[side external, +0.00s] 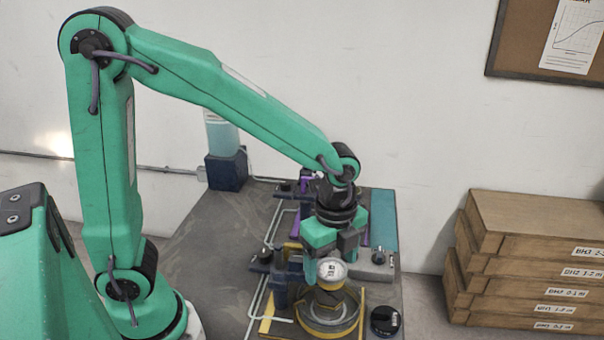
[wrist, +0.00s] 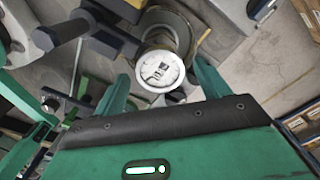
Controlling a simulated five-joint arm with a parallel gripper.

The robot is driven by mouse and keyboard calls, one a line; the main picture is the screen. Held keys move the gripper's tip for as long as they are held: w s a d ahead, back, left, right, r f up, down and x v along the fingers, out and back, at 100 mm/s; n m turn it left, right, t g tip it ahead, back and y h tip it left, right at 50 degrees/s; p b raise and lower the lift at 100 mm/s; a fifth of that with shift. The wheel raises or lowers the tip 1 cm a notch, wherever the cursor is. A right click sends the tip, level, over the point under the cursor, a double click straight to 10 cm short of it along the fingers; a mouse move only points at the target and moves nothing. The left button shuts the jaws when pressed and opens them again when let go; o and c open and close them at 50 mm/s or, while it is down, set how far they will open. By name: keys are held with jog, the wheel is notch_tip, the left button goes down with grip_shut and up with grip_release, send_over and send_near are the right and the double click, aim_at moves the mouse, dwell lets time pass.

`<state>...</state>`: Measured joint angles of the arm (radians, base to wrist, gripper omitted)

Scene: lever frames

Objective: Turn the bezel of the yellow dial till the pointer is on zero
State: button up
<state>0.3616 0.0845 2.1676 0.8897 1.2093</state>
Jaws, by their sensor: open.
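The yellow dial (side external: 331,269) has a round white face and faces up, standing above a round yellow-edged base (side external: 330,325). In the wrist view, the dial face (wrist: 160,70) sits between the two green fingers, with dark marks on it too small to read. I cannot tell where the pointer stands. My gripper (side external: 328,264) is open and points down at the dial, one finger on its left side and the other partly hidden behind it. In the wrist view, my gripper (wrist: 162,84) is open around the dial, and I cannot tell whether either finger touches the bezel.
A dark clamp with a post (side external: 280,275) stands close left of the dial. A grey block with a knob (side external: 378,258) is behind right, and a black round item (side external: 385,320) is at front right. Purple parts (side external: 297,222) stand behind. Stacked wooden boxes (side external: 530,260) are far right.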

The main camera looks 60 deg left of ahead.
jog(key=shift+c, duration=0.4)
jog(key=c, duration=0.9)
jog(key=shift+n, duration=0.4)
jog(key=n, duration=0.6)
jog(key=shift+n, duration=0.4)
jog(key=n, duration=0.6)
jog(key=shift+n, duration=0.3)
